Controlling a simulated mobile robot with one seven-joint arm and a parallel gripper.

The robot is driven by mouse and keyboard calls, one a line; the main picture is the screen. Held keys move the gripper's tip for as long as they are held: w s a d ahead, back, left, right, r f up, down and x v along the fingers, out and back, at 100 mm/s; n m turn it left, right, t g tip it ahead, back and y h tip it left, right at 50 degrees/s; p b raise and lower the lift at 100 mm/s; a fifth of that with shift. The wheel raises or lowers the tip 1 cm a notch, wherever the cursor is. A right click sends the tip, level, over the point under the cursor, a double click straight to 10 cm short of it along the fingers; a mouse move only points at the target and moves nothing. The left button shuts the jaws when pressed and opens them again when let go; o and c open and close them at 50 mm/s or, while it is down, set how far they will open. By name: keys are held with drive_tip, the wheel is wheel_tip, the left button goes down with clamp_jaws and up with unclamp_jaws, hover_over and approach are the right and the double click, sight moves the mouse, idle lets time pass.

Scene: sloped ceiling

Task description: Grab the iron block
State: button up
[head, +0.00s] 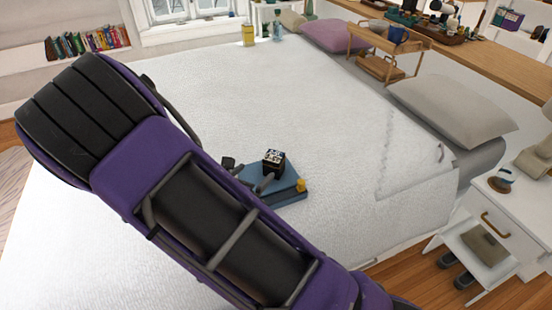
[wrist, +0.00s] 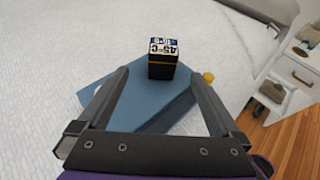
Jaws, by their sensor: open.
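A small dark block (head: 274,163) with a white printed top and an orange stripe fits the iron block best. It stands upright on a flat blue book-like object (head: 287,187) on the bed. In the wrist view the block (wrist: 162,68) is just beyond the fingertips, near the middle of the gap, and the blue object (wrist: 150,108) lies below. My gripper (wrist: 157,77) is open and empty, its two fingers pointing towards the block with no clear contact. In the head view my arm hides much of the gripper.
The white bed (head: 330,110) is broad and mostly clear around the block. A grey pillow (head: 452,110) and a white nightstand (head: 505,215) are at the right.

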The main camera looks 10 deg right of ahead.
sight(269, 162)
drive_tip(key=b+x, duration=0.1)
drive_tip(key=x, duration=1.1)
drive_tip(key=shift+d, duration=0.1)
drive_tip(key=x, duration=0.2)
drive_tip(key=b+x, duration=0.1)
drive_tip(key=x, duration=0.1)
drive_tip(key=shift+s+d+f, duration=0.25)
drive_tip(key=shift+f, duration=0.1)
drive_tip(key=shift+w+d+f, duration=0.15)
drive_tip(key=shift+w+d, duration=0.15)
drive_tip(key=shift+w, duration=0.1)
clamp_jaws()
